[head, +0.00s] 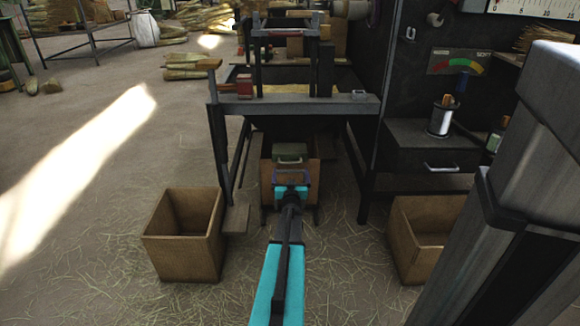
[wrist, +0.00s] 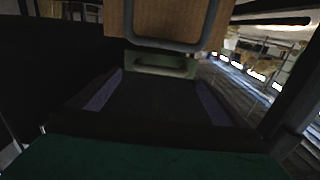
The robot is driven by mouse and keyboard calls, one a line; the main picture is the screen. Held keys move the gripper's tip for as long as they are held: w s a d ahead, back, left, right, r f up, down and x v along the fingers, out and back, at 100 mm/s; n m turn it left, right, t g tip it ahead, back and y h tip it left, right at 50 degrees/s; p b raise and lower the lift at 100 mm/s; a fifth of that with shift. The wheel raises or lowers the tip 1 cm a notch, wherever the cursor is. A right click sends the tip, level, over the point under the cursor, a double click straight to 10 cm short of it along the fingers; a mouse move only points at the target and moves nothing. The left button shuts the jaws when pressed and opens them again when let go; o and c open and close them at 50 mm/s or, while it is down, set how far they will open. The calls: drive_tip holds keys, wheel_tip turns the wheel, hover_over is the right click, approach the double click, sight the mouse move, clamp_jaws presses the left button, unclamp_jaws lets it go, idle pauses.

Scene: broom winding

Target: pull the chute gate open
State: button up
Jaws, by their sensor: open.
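The chute gate (head: 290,150) is a small green plate with a handle at the mouth of the dark hopper, above a brown crate. It also shows in the wrist view (wrist: 160,58), straight beyond the fingers, with its handle a pale bar across it. My gripper (head: 291,176) is just in front of the gate, on the near side. In the wrist view my gripper (wrist: 160,80) has its two purple fingers wide apart, with nothing between them. The handle appears ahead of the fingertips, and I cannot tell the exact gap.
The brown crate (head: 266,178) stands under the chute. An open box (head: 185,238) is at the left and another (head: 425,225) at the right. A grey crossbar (head: 320,105) spans the frame above. The straw-strewn floor at left is mostly free.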

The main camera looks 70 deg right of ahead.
sight(291, 163)
drive_tip(key=shift+b+x, duration=1.1)
drive_tip(key=shift+x, duration=2.85)
drive_tip(key=c, duration=1.2)
drive_tip(key=v, duration=1.5)
drive_tip(key=shift+s+a, duration=0.2)
drive_tip(key=shift+s, duration=0.15)
drive_tip(key=shift+f, duration=0.1)
drive_tip(key=o, duration=1.2)
drive_tip(key=shift+c, duration=0.2)
drive_tip(key=shift+o, duration=0.2)
drive_tip(key=shift+w, duration=0.2)
drive_tip(key=shift+a, duration=0.1)
